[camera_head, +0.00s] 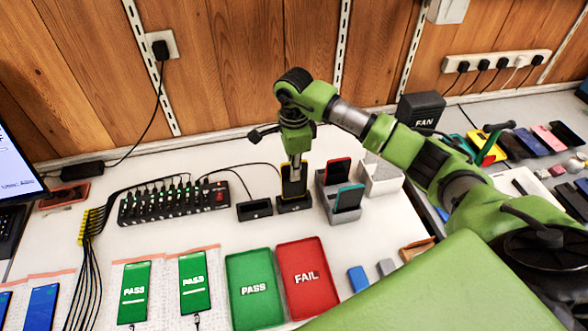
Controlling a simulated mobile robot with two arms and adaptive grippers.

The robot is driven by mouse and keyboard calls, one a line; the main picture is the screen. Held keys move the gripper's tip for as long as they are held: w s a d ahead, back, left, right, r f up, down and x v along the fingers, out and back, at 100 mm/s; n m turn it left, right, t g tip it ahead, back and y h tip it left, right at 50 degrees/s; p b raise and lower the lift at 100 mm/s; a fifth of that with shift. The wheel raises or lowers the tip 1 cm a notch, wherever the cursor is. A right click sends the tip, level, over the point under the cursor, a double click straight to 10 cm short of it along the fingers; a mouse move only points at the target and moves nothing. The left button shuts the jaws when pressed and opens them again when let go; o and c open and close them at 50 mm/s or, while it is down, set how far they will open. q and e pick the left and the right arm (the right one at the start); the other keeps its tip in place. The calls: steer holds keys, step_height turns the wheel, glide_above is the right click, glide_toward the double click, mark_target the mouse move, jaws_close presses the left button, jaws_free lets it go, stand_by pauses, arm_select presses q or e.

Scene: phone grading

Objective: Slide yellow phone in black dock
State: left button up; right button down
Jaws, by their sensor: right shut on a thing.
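My right gripper (295,167) reaches down over the table and is shut on the yellow phone (286,184). The phone is upright, with a dark face and thin yellow edges, partly hidden by the fingers. It stands at the black dock (294,204), its lower end at the dock's top; I cannot tell how deep it sits. A second black dock (254,211) stands just to the left, with nothing in it. My left gripper is not in view.
A grey dock (331,207) holding a red phone and a teal phone stands close right. A black USB hub (172,203) with cables lies left. Green PASS (255,312) and red FAIL (308,296) trays lie in front. A black FAN box (420,107) stands behind my arm.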

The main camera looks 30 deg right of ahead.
steer(key=shift+b, duration=0.3)
steer(key=shift+f, duration=0.1)
stand_by(0.7)
steer(key=shift+f+b, duration=0.55)
steer(key=shift+b, duration=0.05)
steer(key=shift+f, duration=0.1)
steer(key=shift+f+b, duration=0.6)
steer(key=shift+b, duration=0.05)
stand_by(0.5)
steer(key=shift+f+b, duration=0.6)
steer(key=shift+f, duration=0.05)
